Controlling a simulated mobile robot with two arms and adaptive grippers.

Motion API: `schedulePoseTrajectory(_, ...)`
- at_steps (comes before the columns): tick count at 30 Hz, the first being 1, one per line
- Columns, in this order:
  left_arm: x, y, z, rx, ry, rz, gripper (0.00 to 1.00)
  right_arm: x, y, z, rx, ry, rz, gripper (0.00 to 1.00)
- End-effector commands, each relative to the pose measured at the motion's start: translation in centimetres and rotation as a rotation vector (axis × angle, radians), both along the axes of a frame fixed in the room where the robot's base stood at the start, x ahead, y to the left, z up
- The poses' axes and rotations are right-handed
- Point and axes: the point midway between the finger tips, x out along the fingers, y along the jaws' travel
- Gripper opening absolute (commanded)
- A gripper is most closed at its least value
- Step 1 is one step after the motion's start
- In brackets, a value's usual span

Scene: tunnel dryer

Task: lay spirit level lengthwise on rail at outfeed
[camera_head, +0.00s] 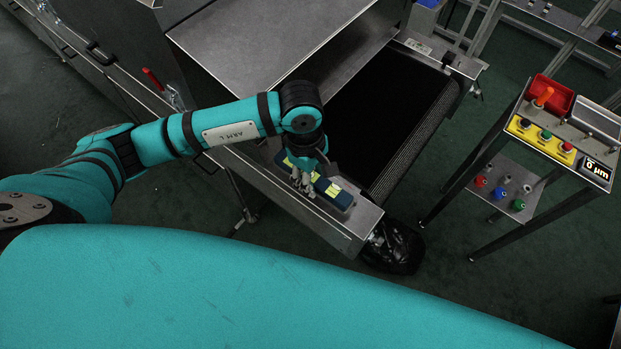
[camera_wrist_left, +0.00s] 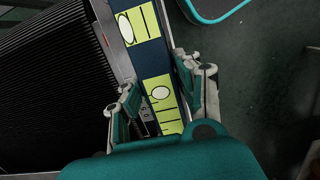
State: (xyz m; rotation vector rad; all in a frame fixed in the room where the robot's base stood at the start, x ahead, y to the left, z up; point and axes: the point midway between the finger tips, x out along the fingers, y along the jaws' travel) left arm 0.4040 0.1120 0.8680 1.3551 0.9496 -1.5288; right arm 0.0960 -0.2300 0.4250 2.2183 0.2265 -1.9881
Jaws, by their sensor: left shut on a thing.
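The spirit level (camera_head: 334,190) is a dark blue bar with yellow-green windows. My left gripper (camera_head: 303,179) is shut on it near its middle, from above. In the left wrist view the level (camera_wrist_left: 151,54) runs between the two fingers of my left gripper (camera_wrist_left: 163,96). The steel rail (camera_head: 310,215) runs along the near side of the black outfeed belt (camera_head: 385,105). The level is over the rail and about parallel to it. I cannot tell whether it touches the rail. My gripper hides part of the level. My right gripper is not in view.
A black bag (camera_head: 394,248) hangs at the rail's near end. A metal stand at the right carries a red bin (camera_head: 549,94), a yellow button box (camera_head: 541,141) and a small display (camera_head: 597,169). The steel dryer housing (camera_head: 270,38) rises behind. Green floor lies open between the belt and the stand.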

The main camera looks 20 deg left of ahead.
Motion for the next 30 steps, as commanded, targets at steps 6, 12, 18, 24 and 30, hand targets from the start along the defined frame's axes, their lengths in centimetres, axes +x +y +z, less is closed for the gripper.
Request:
schedulePoseTrajectory(6,0.0,0.5,-0.7,-0.003,0.001,0.001,0.0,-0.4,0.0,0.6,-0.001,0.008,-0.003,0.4)
schedulePoseTrajectory(12,0.0,0.4,-3.1,-0.002,0.002,0.0,0.0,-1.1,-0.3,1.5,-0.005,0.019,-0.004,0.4)
schedulePoseTrajectory(18,0.1,0.4,-3.5,-0.002,-0.003,-0.001,0.0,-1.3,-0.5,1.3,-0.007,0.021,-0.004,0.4)
schedulePoseTrajectory(24,0.0,0.5,-3.9,0.0,0.0,-0.001,0.34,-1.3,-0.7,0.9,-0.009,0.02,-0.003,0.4)
schedulePoseTrajectory(30,0.0,0.5,-3.8,0.0,0.0,-0.001,0.56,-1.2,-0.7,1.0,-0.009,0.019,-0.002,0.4)
